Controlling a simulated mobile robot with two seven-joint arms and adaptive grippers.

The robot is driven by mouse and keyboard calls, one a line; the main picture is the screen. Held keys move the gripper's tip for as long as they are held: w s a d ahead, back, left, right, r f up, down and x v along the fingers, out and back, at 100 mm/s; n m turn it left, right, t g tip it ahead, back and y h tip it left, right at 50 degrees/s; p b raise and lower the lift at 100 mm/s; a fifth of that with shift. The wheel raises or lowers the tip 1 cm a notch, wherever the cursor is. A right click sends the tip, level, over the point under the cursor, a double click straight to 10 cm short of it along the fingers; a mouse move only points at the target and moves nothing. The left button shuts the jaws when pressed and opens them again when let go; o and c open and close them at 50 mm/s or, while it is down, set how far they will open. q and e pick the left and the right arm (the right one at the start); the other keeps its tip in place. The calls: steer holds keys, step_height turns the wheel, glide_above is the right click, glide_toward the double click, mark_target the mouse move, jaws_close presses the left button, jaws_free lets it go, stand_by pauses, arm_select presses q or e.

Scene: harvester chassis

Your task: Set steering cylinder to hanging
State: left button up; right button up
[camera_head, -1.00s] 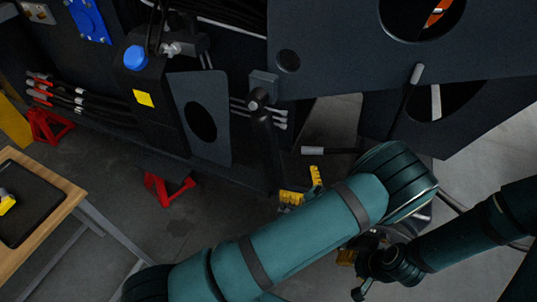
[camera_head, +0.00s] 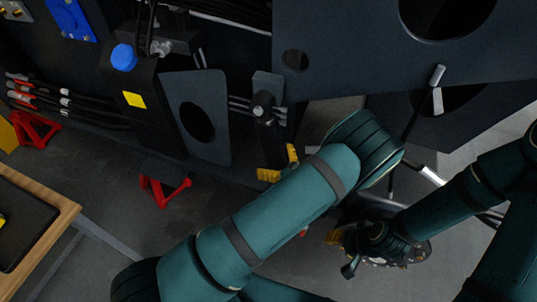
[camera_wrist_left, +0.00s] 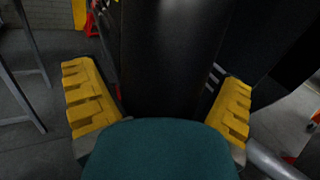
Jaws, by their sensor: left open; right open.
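A dark upright bar (camera_head: 268,140), which looks like the steering cylinder, hangs from a grey pivot on the chassis, its lower end hidden by my left arm. My left gripper (camera_head: 281,164) is open at its lower part, with one yellow finger on each side. In the left wrist view the dark body (camera_wrist_left: 170,60) fills the space between the two open yellow fingers (camera_wrist_left: 158,105); I cannot tell whether they touch it.
The dark chassis plate (camera_head: 350,55) overhangs at the upper right. A thin rod (camera_head: 425,100) hangs beside it. A plate with an oval hole (camera_head: 218,140) stands left of the bar. Red stands (camera_head: 165,188) sit on the floor. A wooden table (camera_head: 62,212) is at the left.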

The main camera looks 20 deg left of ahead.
mark_target(259, 133)
arm_select(q)
steer(key=c, duration=1.4)
steer(key=shift+m+t+y, duration=0.4)
steer(key=shift+m+y, duration=0.1)
steer(key=shift+y, duration=0.3)
steer(key=a+b, duration=0.1)
steer(key=a, duration=0.3)
steer(key=shift+f, duration=0.1)
steer(key=o, duration=1.4)
step_height(259, 133, up, 10)
steer(key=shift+r, duration=0.1)
